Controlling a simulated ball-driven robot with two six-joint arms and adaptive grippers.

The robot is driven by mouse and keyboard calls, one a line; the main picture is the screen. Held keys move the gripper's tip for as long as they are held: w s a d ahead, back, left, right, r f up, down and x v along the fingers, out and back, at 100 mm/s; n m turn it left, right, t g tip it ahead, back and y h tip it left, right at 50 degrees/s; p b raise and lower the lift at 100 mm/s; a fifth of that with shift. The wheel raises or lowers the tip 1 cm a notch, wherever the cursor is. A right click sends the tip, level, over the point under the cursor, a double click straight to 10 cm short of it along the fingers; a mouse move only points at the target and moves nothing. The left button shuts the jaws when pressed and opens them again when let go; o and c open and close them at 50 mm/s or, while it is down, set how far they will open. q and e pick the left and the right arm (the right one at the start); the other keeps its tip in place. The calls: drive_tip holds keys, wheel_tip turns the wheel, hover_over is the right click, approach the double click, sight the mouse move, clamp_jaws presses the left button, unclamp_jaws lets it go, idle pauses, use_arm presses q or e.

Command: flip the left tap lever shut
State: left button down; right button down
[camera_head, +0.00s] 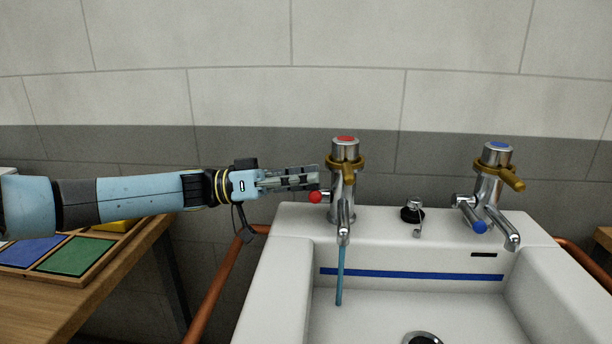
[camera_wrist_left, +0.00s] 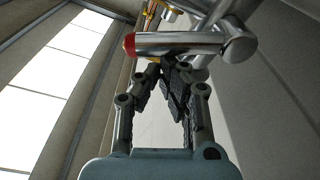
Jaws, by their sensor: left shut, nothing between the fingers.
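The left tap (camera_head: 344,180) is chrome with a red cap and a brass collar. Its short lever (camera_head: 318,197) has a red end and points left, and a thin blue stream (camera_head: 340,275) runs from its spout. My left gripper (camera_head: 316,179) is shut and empty, its fingertips just above the lever and beside the tap body. In the left wrist view the chrome lever (camera_wrist_left: 180,43) with its red end crosses just beyond the fingertips (camera_wrist_left: 173,80). I cannot tell whether they touch. My right gripper is in neither view.
The right tap (camera_head: 489,185) has a blue cap and a blue-ended lever, with no stream. A white basin (camera_head: 285,250) with a black plug (camera_head: 411,213) on its rim lies below. A copper pipe (camera_head: 215,285) and a wooden bench (camera_head: 60,315) stand left. A tiled wall is behind.

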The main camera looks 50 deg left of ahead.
use_arm(q)
drive_tip(key=f+m, duration=0.1)
drive_tip(key=m, duration=0.1)
drive_tip(key=s+d+m+b, duration=0.1)
drive_tip(key=shift+f+m+h, duration=0.3)
drive_tip(key=shift+f+m, duration=0.1)
drive_tip(key=shift+s+d+f, duration=0.1)
drive_tip(key=shift+s+f, duration=0.1)
drive_tip(key=shift+f, duration=0.2)
wheel_tip(320, 180, up, 5)
drive_tip(key=p, duration=0.4)
drive_tip(key=f+b+v, duration=0.1)
drive_tip(key=v, duration=0.8)
